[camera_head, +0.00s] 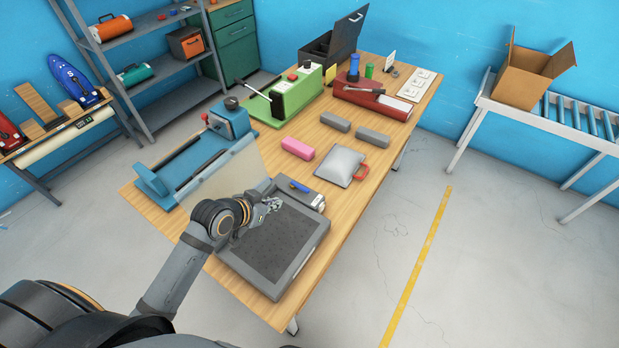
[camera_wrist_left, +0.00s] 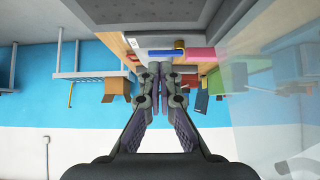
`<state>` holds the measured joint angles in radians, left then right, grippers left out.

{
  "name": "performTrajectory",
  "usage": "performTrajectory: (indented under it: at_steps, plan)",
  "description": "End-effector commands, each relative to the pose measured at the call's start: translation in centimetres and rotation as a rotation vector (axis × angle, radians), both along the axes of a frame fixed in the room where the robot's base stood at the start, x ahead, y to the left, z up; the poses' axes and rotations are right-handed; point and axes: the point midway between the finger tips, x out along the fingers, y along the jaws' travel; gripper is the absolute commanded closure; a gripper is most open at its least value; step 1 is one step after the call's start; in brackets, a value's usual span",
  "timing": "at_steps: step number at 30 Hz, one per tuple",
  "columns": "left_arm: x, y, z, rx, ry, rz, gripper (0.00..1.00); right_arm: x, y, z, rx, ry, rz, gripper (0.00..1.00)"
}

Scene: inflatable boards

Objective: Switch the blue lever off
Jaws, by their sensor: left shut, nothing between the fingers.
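A small blue lever (camera_head: 299,186) sits on a low grey-and-white box (camera_head: 316,199) on the wooden table. It lies slanted on the box's top; I cannot tell its exact switch position. In the left wrist view the blue lever (camera_wrist_left: 179,44) shows just past my fingertips, on the pale box (camera_wrist_left: 160,53). My left gripper (camera_head: 274,203) is shut and empty, just left of the box and above the near part of the table. The fingertips (camera_wrist_left: 160,64) meet in the wrist view; whether they touch the box is unclear. My right gripper is not in view.
A dark-topped grey slab (camera_head: 270,246) lies on the table below the gripper. A blue machine with a clear panel (camera_head: 225,175) stands to the left. A pink block (camera_head: 298,148), a grey pad with a red handle (camera_head: 341,165) and grey blocks lie beyond the box.

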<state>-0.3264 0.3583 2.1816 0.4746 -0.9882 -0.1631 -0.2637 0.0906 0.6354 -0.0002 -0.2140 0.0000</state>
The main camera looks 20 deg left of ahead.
Motion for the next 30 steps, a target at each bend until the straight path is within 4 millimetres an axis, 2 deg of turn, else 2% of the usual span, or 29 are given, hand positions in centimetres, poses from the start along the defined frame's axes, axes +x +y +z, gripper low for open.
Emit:
performTrajectory:
  at_steps: [2, 5, 9, 11, 14, 18, 21, 26, 30]
  plan:
    - [0.0, 0.0, 0.0, 0.000, 0.001, 0.000, 1.00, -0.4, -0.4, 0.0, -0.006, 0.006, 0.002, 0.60]
    - [0.0, 0.0, 0.0, 0.000, 0.001, 0.000, 1.00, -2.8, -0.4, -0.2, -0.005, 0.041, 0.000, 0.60]
    - [0.1, 0.0, -0.1, 0.000, 0.001, 0.001, 1.00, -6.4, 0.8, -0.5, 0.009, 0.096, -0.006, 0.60]
    - [0.3, 0.0, -0.3, -0.002, 0.002, 0.003, 1.00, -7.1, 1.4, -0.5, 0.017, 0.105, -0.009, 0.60]
    - [1.2, -0.4, -1.1, -0.007, 0.001, 0.006, 1.00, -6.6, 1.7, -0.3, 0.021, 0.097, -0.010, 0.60]
    - [3.2, -1.2, -2.9, -0.007, 0.002, 0.005, 1.00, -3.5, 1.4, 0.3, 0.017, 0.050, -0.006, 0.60]
    - [4.7, -1.7, -4.4, -0.005, 0.003, 0.004, 1.00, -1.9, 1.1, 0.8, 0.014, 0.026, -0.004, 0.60]
    - [7.0, -2.6, -6.7, -0.003, 0.003, 0.002, 1.00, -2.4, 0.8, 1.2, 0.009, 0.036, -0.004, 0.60]
    - [9.1, -3.4, -6.6, -0.002, 0.002, 0.001, 1.00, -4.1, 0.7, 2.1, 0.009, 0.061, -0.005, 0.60]
